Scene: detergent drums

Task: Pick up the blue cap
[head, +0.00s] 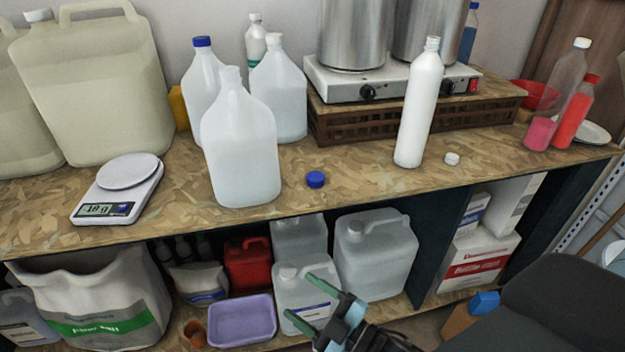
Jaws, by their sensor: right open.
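The blue cap (315,179) lies on the wooden worktop, near its front edge, just right of a large translucent jug (240,150). It stands apart from the jug. My right gripper (309,302) is at the bottom centre, with its two green-tipped fingers spread apart and nothing between them. In the picture it is well below the cap, in front of the lower shelf. My left gripper is not in view.
A hot plate (385,80) with metal pots is behind. A scale (117,190) sits at left. The worktop around the cap's right side is clear.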

